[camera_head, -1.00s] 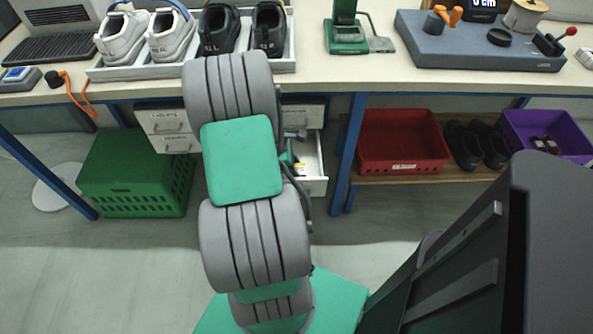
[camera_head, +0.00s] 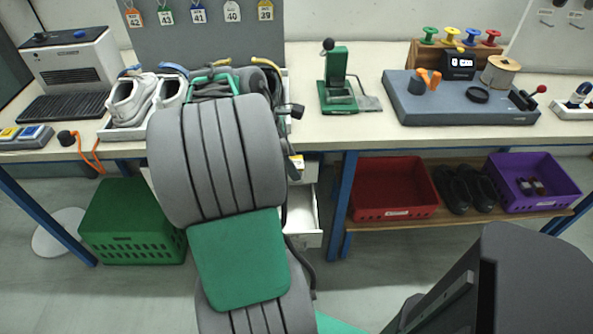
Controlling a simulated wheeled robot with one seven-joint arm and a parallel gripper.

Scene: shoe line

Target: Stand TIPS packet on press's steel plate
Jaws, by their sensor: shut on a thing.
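The green press (camera_head: 338,80) stands on the bench right of my arm, its lever with a black knob raised. Its small steel plate (camera_head: 369,103) lies at its right foot and looks bare. My gripper (camera_head: 292,155) is mostly hidden behind my large grey arm link, in front of the bench edge and above the open drawer. A small white and yellow piece, apparently the TIPS packet (camera_head: 298,162), shows at the link's right edge, shut in the gripper. Its label is not legible, and its tilt cannot be told.
The open white drawer (camera_head: 304,222) is below the bench. A shoe tray (camera_head: 112,132) is behind my arm, left of the press. A grey fixture board (camera_head: 450,112) with a spool stands right of the plate. Red (camera_head: 395,190) and purple (camera_head: 535,185) crates are on the lower shelf.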

